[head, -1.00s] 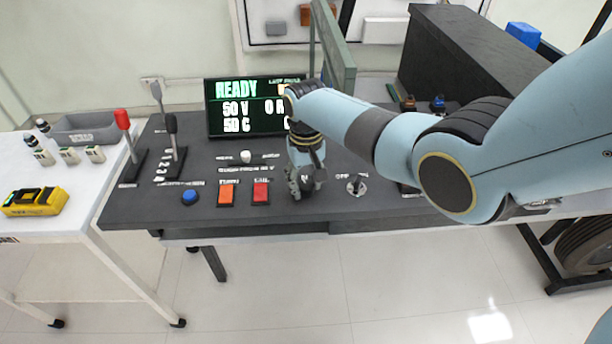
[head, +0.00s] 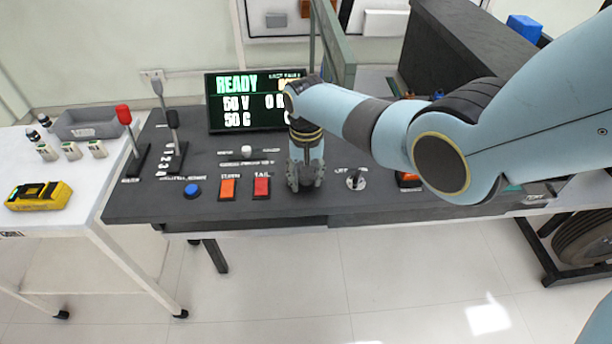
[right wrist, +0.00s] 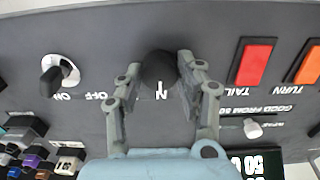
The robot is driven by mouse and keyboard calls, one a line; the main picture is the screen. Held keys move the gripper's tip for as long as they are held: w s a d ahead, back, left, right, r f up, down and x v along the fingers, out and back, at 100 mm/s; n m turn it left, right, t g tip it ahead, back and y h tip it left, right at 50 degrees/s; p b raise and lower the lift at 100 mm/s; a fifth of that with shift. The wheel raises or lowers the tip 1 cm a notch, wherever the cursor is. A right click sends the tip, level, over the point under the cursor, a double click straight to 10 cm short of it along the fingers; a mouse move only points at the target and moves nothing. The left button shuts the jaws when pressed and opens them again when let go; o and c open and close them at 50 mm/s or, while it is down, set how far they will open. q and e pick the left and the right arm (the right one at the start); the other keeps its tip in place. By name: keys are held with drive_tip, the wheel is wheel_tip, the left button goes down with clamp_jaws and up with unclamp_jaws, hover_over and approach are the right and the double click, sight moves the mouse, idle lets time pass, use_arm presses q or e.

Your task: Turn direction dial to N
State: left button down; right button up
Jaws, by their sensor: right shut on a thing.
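The direction dial (right wrist: 157,70) is a round black knob on the dark console top. In the right wrist view it sits between the fingertips of my right gripper (right wrist: 159,72), with one finger on each side. A white letter N (right wrist: 162,92) is printed on the panel beside the knob, between the fingers. I cannot make out a pointer on the knob. In the head view my right gripper (head: 305,184) points down at the console, right of the red TAIL button, and mostly hides the dial. It is shut on the dial. My left gripper is out of view.
A red button (head: 261,188), an orange button (head: 227,189) and a blue button (head: 193,191) lie left of the gripper. A key-like ON/OFF switch (head: 356,180) is close on its right. A screen (head: 250,103) reading READY stands behind.

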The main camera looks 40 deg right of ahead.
drive_tip(key=o, duration=1.2)
drive_tip(key=shift+c, duration=0.2)
drive_tip(key=shift+r, duration=0.1)
wheel_tip(320, 180, up, 12)
